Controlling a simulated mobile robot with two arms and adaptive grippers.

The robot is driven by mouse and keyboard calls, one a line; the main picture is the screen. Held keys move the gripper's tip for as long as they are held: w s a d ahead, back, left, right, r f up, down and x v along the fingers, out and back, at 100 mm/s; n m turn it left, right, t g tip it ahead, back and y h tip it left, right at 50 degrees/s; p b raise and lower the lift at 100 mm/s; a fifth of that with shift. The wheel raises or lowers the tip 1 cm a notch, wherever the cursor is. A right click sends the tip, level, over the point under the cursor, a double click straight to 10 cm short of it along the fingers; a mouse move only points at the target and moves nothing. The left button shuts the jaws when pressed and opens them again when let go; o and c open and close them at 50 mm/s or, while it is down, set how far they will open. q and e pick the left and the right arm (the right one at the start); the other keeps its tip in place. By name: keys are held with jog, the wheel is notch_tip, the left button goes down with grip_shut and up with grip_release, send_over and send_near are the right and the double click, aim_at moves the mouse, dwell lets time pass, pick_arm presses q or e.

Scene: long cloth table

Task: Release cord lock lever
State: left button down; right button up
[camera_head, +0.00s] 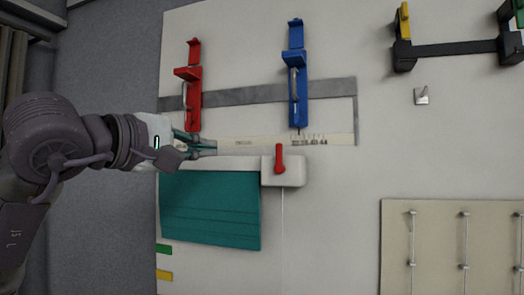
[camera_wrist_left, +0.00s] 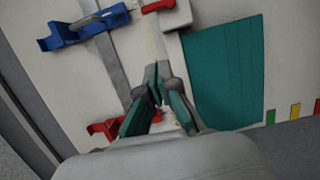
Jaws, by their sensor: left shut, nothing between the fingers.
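The red cord lock lever (camera_head: 280,158) stands upright on a white housing (camera_head: 296,175) at the right end of the blind's top rail. A thin cord (camera_head: 282,235) hangs below it. The teal blind (camera_head: 210,215) hangs below the rail. My left gripper (camera_head: 214,147) is shut and empty, just above the rail and left of the lever, its fingers pointing right and apart from the lever. In the left wrist view the lever (camera_wrist_left: 158,6) is at the top edge, beyond the fingertips (camera_wrist_left: 158,68). My right gripper is not in view.
A red clamp (camera_head: 194,95) and a blue clamp (camera_head: 298,95) sit on a grey strip (camera_head: 245,93) above. A pale ruler strip (camera_head: 260,141) lies behind the gripper. A metal hook (camera_head: 421,96) and a beige panel with rods (camera_head: 440,245) are to the right. The board right of the lever is clear.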

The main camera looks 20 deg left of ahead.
aim_at(279, 157)
pick_arm(q)
jog(key=shift+w, duration=0.1)
jog(key=w+d+p, duration=0.6)
jog(key=w+d, duration=0.1)
jog(key=w, duration=0.2)
jog(key=shift+w, duration=0.15)
jog(key=shift+a, duration=0.1)
dwell(0.3)
